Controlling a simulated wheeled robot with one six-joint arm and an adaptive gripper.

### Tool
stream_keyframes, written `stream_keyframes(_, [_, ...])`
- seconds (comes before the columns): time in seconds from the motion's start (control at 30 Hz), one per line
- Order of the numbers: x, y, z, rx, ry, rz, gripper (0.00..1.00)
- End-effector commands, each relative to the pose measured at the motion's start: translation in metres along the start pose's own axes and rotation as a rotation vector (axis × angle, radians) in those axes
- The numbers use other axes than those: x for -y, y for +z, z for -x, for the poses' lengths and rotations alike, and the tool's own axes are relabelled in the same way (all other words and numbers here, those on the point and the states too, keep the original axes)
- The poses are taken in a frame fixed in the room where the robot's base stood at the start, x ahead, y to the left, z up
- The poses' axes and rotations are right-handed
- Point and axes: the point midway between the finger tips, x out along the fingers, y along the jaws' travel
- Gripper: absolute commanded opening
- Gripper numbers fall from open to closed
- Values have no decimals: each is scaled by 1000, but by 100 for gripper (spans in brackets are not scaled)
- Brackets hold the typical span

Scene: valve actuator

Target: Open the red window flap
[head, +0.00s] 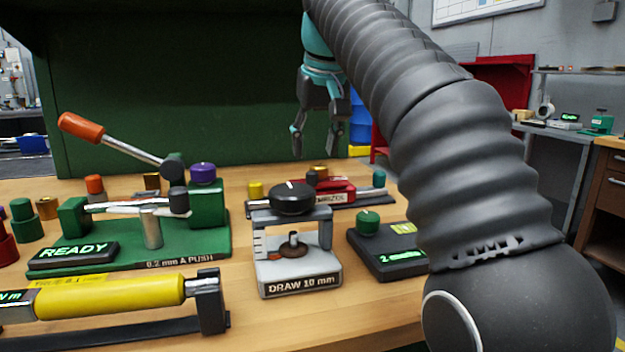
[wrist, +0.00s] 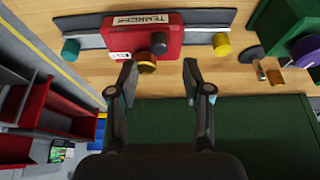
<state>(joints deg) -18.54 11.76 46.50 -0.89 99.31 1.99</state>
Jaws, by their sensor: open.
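The red block with a white label (head: 343,188) sits on a dark rail at the back of the bench. It also shows in the wrist view (wrist: 178,39), with a brass knob (wrist: 147,63) and a dark knob on it. I cannot tell which part of it is a window flap, or whether one is open. My gripper (head: 317,146) hangs above and behind the block, fingers pointing down. In the wrist view, my gripper (wrist: 159,74) is open and empty, its fingertips apart on either side of the brass knob and not clearly touching anything.
A green READY fixture (head: 190,243) with an orange-handled lever stands at left. A grey DRAW 10 mm press (head: 300,277) and a dark box with a green knob (head: 385,255) are in front. A yellow cylinder tool (head: 110,297) lies front left. A green panel (head: 180,100) closes the back.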

Motion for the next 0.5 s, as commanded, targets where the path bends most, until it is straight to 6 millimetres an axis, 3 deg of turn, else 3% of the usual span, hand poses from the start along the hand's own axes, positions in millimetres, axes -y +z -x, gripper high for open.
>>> stream_keyframes(0.03, [0,2,-13,0,0,-1,49])
stream_keyframes(0.2, [-1,2,-40,1,1,-2,49])
stream_keyframes(0.5, [-2,0,-61,-2,1,-3,49])
